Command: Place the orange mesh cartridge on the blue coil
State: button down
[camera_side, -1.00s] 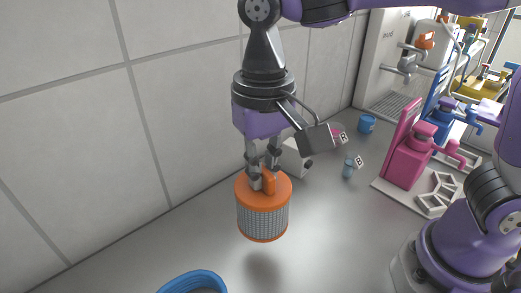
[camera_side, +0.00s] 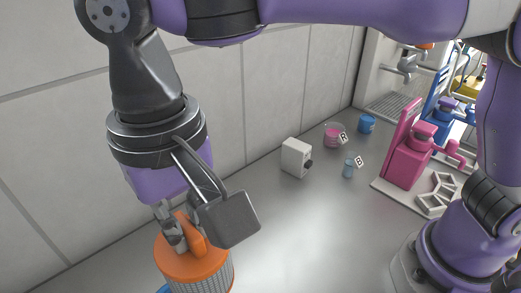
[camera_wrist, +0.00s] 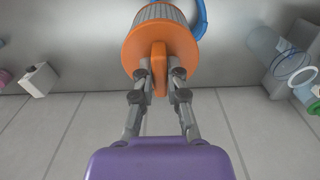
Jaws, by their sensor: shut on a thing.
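The orange mesh cartridge (camera_side: 193,262) has an orange cap with an upright fin and a grey mesh body. My gripper (camera_side: 186,237) is shut on the fin, and the cartridge hangs upright at the lower left of the side view. In the wrist view the cartridge (camera_wrist: 160,45) is at top centre, with my fingers (camera_wrist: 159,77) on both sides of the fin. The blue coil (camera_wrist: 201,20) shows beside and beyond the cartridge in the wrist view. In the side view only a sliver of the coil (camera_side: 163,289) shows, mostly hidden by the cartridge; the gap between them cannot be told.
A small white box with a dark knob (camera_side: 297,158), a pink dish (camera_side: 334,134), a blue cup (camera_side: 367,124) and a small vial (camera_side: 348,169) stand on the bench. A pink rack unit (camera_side: 408,160) is at right. The tiled wall (camera_side: 55,130) is close behind. The middle bench is clear.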

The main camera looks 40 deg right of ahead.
jog(key=shift+f, duration=2.15)
jog(key=shift+f, duration=0.1)
jog(key=c, duration=0.9)
grip_release()
